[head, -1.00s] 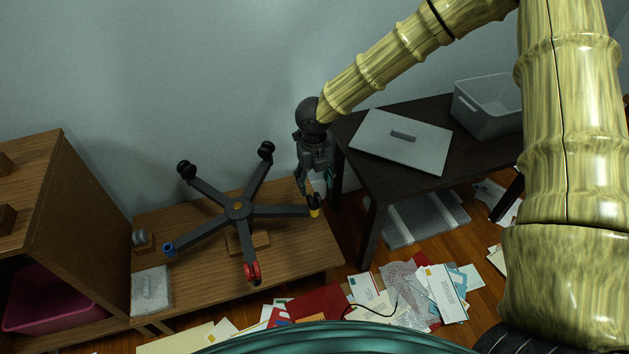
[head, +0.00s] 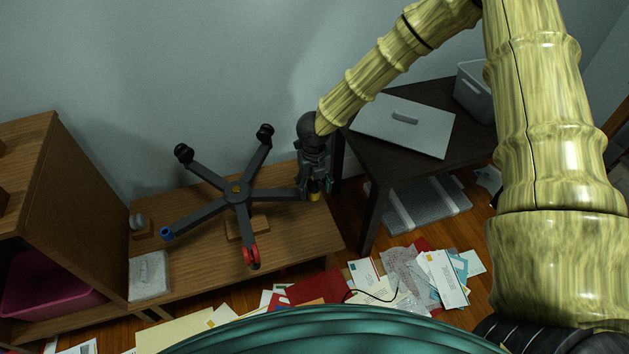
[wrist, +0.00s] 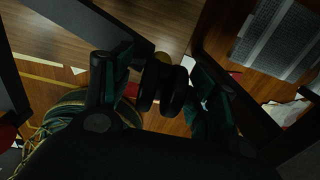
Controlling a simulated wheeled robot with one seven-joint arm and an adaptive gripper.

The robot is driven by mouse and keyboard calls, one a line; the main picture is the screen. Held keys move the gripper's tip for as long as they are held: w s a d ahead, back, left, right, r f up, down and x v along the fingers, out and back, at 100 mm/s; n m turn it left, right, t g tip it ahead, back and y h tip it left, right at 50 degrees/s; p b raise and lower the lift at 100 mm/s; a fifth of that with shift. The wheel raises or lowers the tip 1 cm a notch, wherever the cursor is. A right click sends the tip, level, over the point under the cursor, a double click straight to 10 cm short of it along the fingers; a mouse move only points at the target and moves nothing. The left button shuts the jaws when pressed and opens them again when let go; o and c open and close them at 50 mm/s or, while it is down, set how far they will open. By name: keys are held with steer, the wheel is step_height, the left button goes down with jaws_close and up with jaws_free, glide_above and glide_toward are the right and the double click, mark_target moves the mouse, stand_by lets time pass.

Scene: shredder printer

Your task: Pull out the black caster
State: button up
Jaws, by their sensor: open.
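A dark five-legged chair base (head: 238,192) lies upturned on the low wooden table. Its right leg ends in a yellow collar (head: 314,196) with a black caster, mostly hidden behind my gripper (head: 314,184) in the head view. In the wrist view the black caster (wrist: 163,88) sits between the two open fingers of my gripper (wrist: 160,92), with a gap visible on the right. The other legs carry a black caster at upper left (head: 184,153), another at upper right (head: 265,132), a red caster (head: 250,255) at the front and a blue end (head: 166,234) at left.
A dark table (head: 376,160) with a grey lid (head: 404,125) and a grey bin (head: 475,92) stands close on the right. A wooden cabinet (head: 75,210) with a pink bin (head: 50,288) is at left. Papers (head: 440,280) litter the floor.

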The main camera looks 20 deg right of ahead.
steer(key=shift+f, duration=0.15)
steer(key=shift+c, duration=0.2)
jaws_close()
steer(key=shift+r+p, duration=0.65)
steer(key=shift+p, duration=0.2)
stand_by(0.6)
steer(key=c, duration=0.6)
jaws_free()
jaws_close()
steer(key=shift+r+p, duration=0.6)
steer(key=shift+p, duration=0.2)
